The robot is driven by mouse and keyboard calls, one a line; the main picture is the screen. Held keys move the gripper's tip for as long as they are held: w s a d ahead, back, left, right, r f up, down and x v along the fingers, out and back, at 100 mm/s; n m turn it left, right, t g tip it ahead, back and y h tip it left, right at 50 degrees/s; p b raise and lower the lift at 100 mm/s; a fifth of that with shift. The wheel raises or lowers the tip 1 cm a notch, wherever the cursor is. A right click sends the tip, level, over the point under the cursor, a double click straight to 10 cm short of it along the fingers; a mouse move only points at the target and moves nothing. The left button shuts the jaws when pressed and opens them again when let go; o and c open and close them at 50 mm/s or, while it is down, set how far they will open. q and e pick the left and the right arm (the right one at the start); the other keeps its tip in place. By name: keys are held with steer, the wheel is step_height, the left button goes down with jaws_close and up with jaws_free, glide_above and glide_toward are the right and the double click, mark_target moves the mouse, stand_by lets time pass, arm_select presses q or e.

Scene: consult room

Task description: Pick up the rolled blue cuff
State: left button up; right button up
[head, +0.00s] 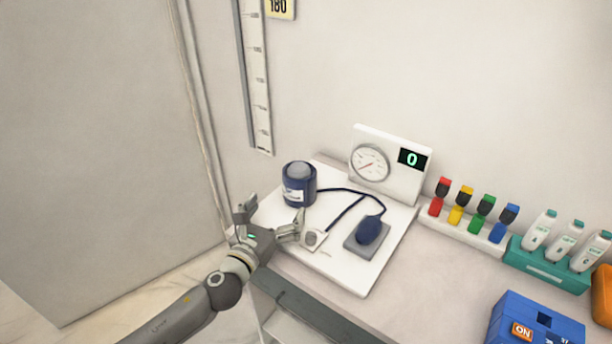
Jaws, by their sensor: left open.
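The rolled blue cuff (299,190) stands upright on a white board (345,273), near its far left side. It is a dark blue cylinder with a pale label and a grey top. A dark tube runs from it toward the gauge and the blue bulb (369,231). My left gripper (270,211) is open and empty. Its fingers are spread in front of the cuff, to its lower left in the picture, and the cuff is not between them. Whether a finger touches the board I cannot tell. My right gripper is not in view.
A white gauge panel (397,174) with a dial and a display reading 0 stands behind the board.

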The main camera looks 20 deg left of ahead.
mark_target(290, 191)
arm_select(q)
steer(key=shift+w+r, duration=0.1)
steer(key=shift+w, duration=0.35)
steer(key=w, duration=0.3)
steer(key=w+p, duration=0.1)
steer(key=w, duration=0.1)
steer(key=shift+d, duration=0.4)
steer(key=shift+w+d, duration=0.1)
steer(key=shift+w, duration=0.2)
steer(key=w, duration=0.2)
steer(key=w+d, duration=0.1)
steer(key=w, duration=0.1)
steer(key=shift+w+d, duration=0.1)
steer(key=shift+w, duration=0.25)
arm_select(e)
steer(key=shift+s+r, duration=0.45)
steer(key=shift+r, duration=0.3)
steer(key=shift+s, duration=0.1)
